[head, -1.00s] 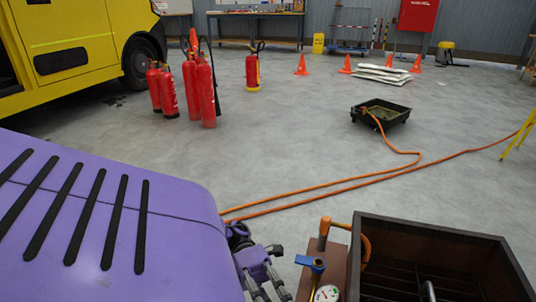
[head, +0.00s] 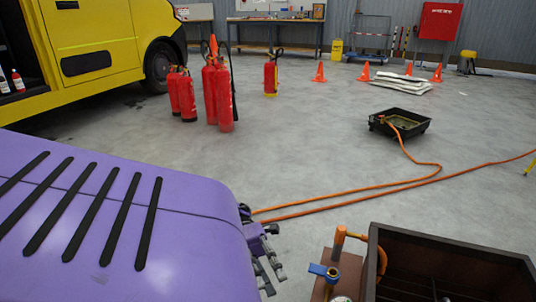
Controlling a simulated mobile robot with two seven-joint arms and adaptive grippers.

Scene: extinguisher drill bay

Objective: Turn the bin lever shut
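The lever (head: 318,269) is a small blue handle on a brass fitting, beside the dark brown bin (head: 455,246) at the lower right. Its blue end points left, toward my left gripper. My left gripper (head: 274,282) is at the bottom centre, left of the lever and apart from it. Its two grey fingers show a gap, with nothing seen between them. My purple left arm covers the lower left. My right gripper is not in view.
An orange pipe (head: 341,239) rises behind the lever. An orange hose (head: 350,202) crosses the floor to a black tray (head: 400,130). Red extinguishers (head: 224,97), cones (head: 320,72) and a yellow vehicle (head: 95,45) stand farther back.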

